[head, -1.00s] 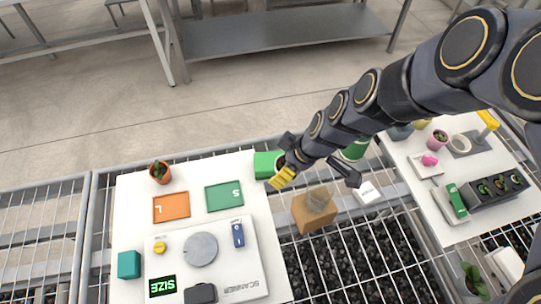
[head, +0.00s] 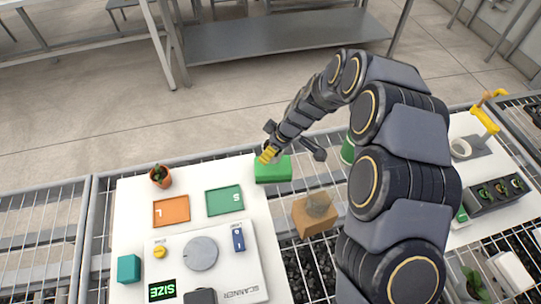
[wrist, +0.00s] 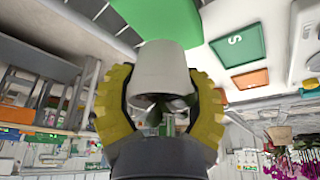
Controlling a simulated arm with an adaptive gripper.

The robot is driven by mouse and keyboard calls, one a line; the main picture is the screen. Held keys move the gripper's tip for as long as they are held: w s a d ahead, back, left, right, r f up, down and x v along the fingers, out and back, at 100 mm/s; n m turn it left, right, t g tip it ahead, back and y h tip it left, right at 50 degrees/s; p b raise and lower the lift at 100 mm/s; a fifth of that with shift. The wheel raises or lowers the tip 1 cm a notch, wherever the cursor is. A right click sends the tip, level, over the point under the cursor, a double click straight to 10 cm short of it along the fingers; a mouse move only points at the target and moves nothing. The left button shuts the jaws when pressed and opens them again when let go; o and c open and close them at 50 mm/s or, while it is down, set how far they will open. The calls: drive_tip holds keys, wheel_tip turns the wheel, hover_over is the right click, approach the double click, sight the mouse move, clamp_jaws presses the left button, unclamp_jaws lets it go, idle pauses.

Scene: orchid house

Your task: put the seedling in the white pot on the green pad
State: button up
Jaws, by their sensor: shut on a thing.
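My gripper (wrist: 160,105) is shut on the white pot (wrist: 164,67) in the wrist view, with a yellow finger on each side. Green leaves of the seedling (wrist: 160,108) show at the pot's wider end, partly in shadow. In the head view my gripper (head: 268,155) is at the far edge of the white board, by a raised green block (head: 273,173); the pot is hidden there. A flat green pad marked S (head: 224,201) lies bare on the board, nearer and to the left. It also shows in the wrist view (wrist: 250,48), apart from the pot.
An orange pad marked L (head: 171,211) lies left of the green one. A terracotta pot with a plant (head: 161,178) stands behind it. A scanner (head: 203,270) and a teal block (head: 129,268) are nearer. A brown box (head: 314,220) stands right of the board.

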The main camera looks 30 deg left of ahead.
drive_tip(key=shift+f, duration=1.5)
drive_tip(key=o, duration=1.2)
drive_tip(key=shift+f, duration=0.15)
drive_tip(key=shift+v, duration=6.2)
